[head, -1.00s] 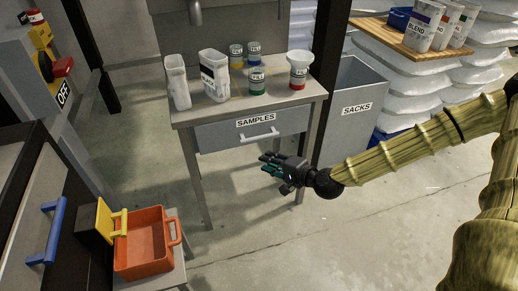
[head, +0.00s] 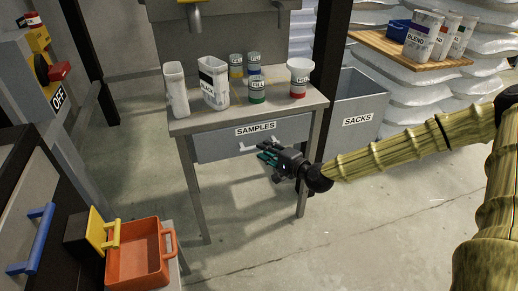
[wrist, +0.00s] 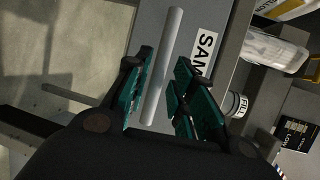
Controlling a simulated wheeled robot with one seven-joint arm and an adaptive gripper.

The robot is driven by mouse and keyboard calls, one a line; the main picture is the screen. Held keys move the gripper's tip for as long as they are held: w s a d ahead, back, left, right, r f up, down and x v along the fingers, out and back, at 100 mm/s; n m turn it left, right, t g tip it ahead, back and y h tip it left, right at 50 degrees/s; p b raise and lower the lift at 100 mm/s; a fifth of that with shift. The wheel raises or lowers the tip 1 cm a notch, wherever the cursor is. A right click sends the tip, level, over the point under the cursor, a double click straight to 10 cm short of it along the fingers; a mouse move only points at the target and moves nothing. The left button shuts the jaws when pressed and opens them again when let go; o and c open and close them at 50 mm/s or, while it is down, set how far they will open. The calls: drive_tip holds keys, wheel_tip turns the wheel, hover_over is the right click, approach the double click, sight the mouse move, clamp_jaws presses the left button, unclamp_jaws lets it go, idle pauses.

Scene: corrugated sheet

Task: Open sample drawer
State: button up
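The grey sample drawer (head: 217,146), labelled SAMPLES, sits under the top of a small workbench and looks closed. Its pale bar handle (head: 245,147) is partly hidden behind my gripper (head: 268,153) in the head view. In the wrist view, the handle (wrist: 162,70) lies between the two teal-padded fingers of my gripper (wrist: 160,90). The fingers are open, with a gap on each side of the handle. The SAMPLES label (wrist: 205,52) shows partly beside the right finger.
White containers (head: 213,82) and several small jars (head: 257,88) stand on the bench top (head: 240,116). A grey SACKS bin (head: 362,105) is right of the bench. An orange crate (head: 140,255) stands at lower left. The floor before the bench is clear.

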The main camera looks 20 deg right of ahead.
drive_tip(key=shift+x, duration=2.05)
drive_tip(key=shift+c, duration=0.2)
clamp_jaws()
